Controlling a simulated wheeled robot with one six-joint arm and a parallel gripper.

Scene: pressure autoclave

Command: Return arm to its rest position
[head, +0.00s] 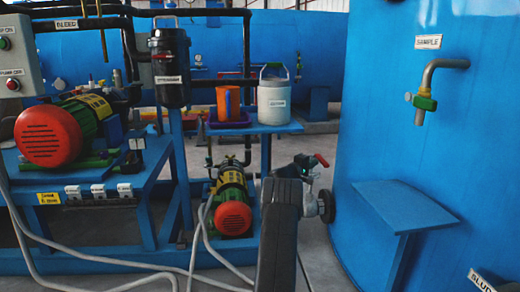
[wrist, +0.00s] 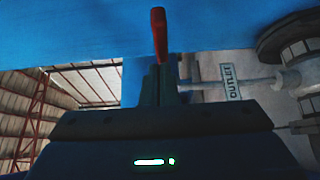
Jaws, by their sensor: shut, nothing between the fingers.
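My gripper (wrist: 158,85) shows in the wrist view with its two dark fingers together and nothing between them. A red lever handle (wrist: 159,33) stands just beyond the fingertips in that picture; whether they touch it I cannot tell.
A large blue tank (head: 400,130) with a sample tap (head: 425,102) and a blue shelf (head: 405,205) stands at the right. A rack at the left carries a red-ended motor (head: 48,136). Grey hoses cross the floor. An OUTLET label (wrist: 231,82) is on a pipe near my gripper.

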